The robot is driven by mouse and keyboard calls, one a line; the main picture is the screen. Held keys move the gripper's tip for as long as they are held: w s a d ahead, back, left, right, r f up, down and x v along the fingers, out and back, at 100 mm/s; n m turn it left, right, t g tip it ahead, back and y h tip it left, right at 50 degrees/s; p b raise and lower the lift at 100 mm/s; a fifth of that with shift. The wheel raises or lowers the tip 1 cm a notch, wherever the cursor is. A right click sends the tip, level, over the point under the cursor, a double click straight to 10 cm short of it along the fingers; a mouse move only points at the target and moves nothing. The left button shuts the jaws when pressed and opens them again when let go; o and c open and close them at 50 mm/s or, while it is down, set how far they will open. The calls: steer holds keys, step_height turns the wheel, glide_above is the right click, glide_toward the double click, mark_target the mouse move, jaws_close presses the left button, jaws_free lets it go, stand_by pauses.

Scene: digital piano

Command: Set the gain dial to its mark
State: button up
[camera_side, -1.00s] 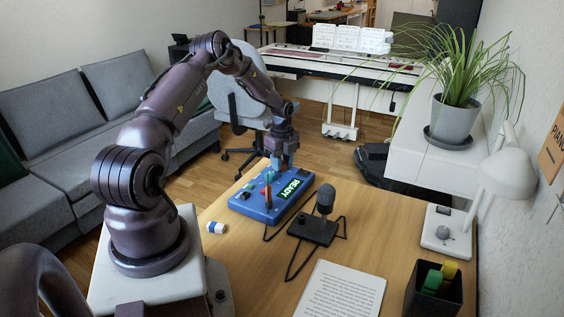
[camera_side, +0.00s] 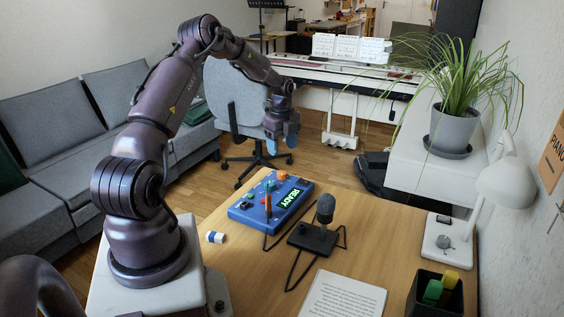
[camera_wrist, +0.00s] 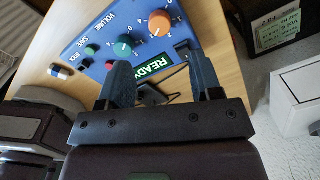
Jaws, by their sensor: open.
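The blue control box (camera_side: 246,211) lies on the desk with a lit green READY display (camera_side: 292,197). It carries an orange dial (camera_side: 282,175) near its far edge and a teal dial (camera_side: 270,186). In the wrist view the orange dial (camera_wrist: 160,22) has numbers around it, and the teal dial (camera_wrist: 123,47) sits near the word VOLUME. No gain label is readable, and I cannot tell a mark or exact pointer setting. My gripper (camera_side: 282,145) is raised above and beyond the box, apart from it. Its fingers (camera_wrist: 160,72) are open and empty.
A small microphone on a stand (camera_side: 325,210) is right of the box, with a dark cable around it. A white and blue eraser (camera_side: 215,237) lies left.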

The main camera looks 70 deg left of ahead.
step_height(320, 180, up, 4)
steer(key=shift+r, duration=0.1)
stand_by(0.5)
steer(key=s+d+r+n+t, duration=0.2)
steer(key=s+d+r+n, duration=0.2)
steer(key=d, duration=0.8)
steer(key=s+d+r+n+t, duration=0.1)
steer(key=s+d+r+n, duration=0.4)
steer(key=d, duration=0.8)
steer(key=s+d+r+n+t, duration=0.2)
steer(key=s+d+r+n, duration=0.3)
steer(key=d+r, duration=0.4)
steer(key=d, duration=0.3)
steer(key=shift+s+d+r+t, duration=0.15)
steer(key=shift+t, duration=0.15)
